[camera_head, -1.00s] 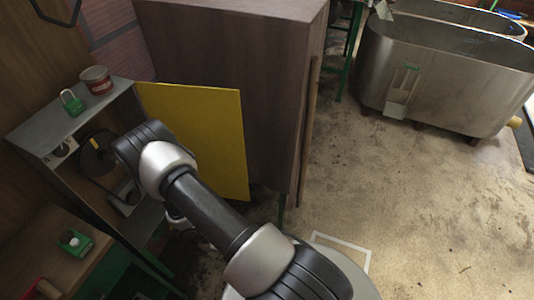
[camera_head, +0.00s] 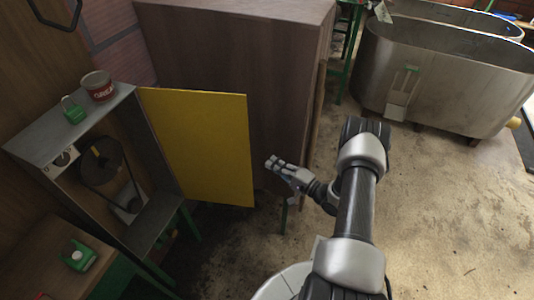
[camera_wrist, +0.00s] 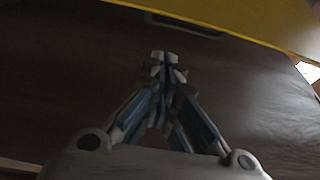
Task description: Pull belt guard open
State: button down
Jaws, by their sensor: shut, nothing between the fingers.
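The belt guard (camera_head: 205,145) is a flat yellow panel, standing swung out from the right edge of a grey open-fronted housing (camera_head: 150,125). Inside the housing a dark pulley with a belt (camera_head: 103,162) is in plain view. My gripper (camera_head: 271,162) is shut and empty, just right of the panel's free edge and apart from it, in front of the brown cabinet. In the wrist view my fingertips (camera_wrist: 163,62) are together. The yellow panel (camera_wrist: 250,18) crosses the top of that view, with a dark handle-like bar (camera_wrist: 185,24) below its edge.
A large brown cabinet (camera_head: 230,50) stands behind the panel. A metal tub (camera_head: 440,75) stands at the back right. Floor at the right is clear.

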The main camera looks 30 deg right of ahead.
jog(key=b+x, duration=0.2)
jog(key=x, duration=0.7)
jog(key=shift+a, duration=0.2)
jog(key=shift+w+r, duration=0.1)
